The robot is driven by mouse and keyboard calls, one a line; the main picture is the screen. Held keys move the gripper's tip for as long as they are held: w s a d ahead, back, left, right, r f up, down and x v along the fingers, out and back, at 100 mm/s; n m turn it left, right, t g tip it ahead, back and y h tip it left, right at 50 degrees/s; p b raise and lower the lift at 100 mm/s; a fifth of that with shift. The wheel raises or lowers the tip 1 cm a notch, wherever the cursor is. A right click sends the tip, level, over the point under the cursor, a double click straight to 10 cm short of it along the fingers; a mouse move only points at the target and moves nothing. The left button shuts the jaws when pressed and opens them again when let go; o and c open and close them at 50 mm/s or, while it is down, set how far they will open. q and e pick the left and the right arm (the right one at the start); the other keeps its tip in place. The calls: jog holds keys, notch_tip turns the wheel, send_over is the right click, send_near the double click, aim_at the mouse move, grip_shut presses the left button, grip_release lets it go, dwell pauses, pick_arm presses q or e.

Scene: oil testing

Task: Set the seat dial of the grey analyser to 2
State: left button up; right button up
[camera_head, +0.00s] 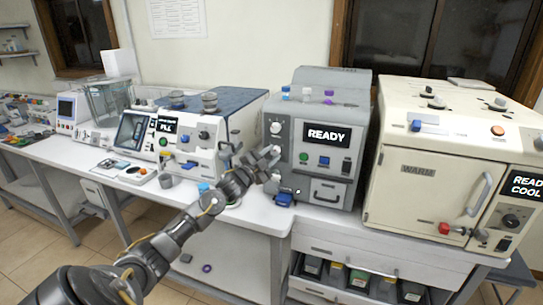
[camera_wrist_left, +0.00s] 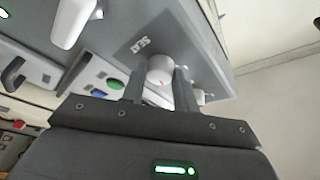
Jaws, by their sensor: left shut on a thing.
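The grey analyser (camera_head: 347,185) stands on the bench with a lit READY screen. My left gripper (camera_head: 272,157) is at the left side of its front. In the left wrist view the pale round seat dial (camera_wrist_left: 159,68), beside the word SEAT, sits between the two fingers of my left gripper (camera_wrist_left: 160,88), which is shut on it. A small reddish mark shows on the dial; no number can be read. In the head view the gripper covers this dial. Another pale dial (camera_head: 275,127) is just above the gripper. My right gripper is not in view.
A cream WARM oven (camera_head: 425,185) stands close on the right. A white machine (camera_head: 185,140) with a FILL screen stands on the left. Small coloured caps (camera_head: 328,97) are on top of the analyser. A blue object (camera_head: 284,199) lies below the gripper near the bench edge.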

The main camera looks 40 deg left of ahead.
pick_arm(q)
jog(key=m+g, duration=0.1)
jog(key=m, duration=0.1)
jog(key=m+h, duration=0.1)
jog(key=m, duration=0.2)
jog(key=shift+r+g, duration=0.15)
jog(key=shift+g, duration=0.25)
dwell(0.3)
jog(key=o, duration=1)
jog(key=shift+c, duration=0.2)
jog(key=shift+s, duration=0.1)
jog(key=shift+s+a, duration=0.1)
jog(key=shift+s, duration=0.15)
jog(key=s+b, duration=0.3)
jog(key=s, duration=0.7)
jog(key=shift+a, duration=0.2)
